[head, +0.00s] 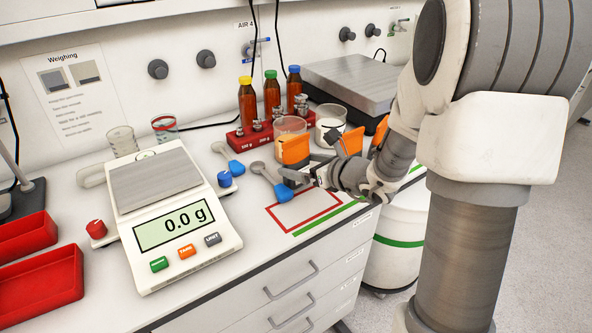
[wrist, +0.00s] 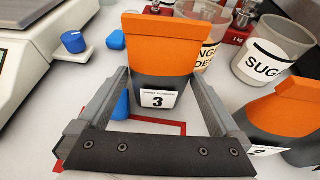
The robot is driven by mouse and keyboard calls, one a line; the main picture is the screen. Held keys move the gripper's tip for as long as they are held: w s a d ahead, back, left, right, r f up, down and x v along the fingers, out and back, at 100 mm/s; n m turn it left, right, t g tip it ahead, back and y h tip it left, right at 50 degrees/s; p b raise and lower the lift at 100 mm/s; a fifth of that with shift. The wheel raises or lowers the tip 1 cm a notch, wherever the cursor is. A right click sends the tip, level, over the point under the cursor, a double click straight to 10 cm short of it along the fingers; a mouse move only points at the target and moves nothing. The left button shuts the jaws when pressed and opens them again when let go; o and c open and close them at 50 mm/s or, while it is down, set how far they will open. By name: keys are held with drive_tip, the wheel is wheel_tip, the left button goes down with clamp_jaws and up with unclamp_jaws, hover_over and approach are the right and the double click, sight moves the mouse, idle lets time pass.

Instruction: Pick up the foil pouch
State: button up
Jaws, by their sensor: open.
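A pouch (wrist: 160,45) with an orange top and dark grey body stands upright, with a white label reading 3; it also shows in the head view (head: 294,150). My gripper (wrist: 160,78) is open, with one finger along each side of this pouch. A gap to the fingers is hard to judge, and I cannot tell if they touch it. In the head view my gripper (head: 302,170) is at the pouch's near side and hides its lower part. A second orange and grey pouch (wrist: 285,108) stands to the right, its label partly hidden.
Glass beakers (wrist: 272,50) stand behind the pouches. A scale (head: 165,215) reading 0.0 g is at left, with blue and grey scoops (head: 268,180) nearer. A red-outlined rectangle (head: 304,208) on the bench is empty.

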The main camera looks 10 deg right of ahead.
drive_tip(key=x, duration=0.2)
drive_tip(key=shift+w+f, duration=0.1)
drive_tip(key=shift+w, duration=0.15)
drive_tip(key=c, duration=1.3)
wheel_tip(320, 180, up, 10)
drive_tip(key=p, duration=0.3)
drive_tip(key=shift+a, duration=0.15)
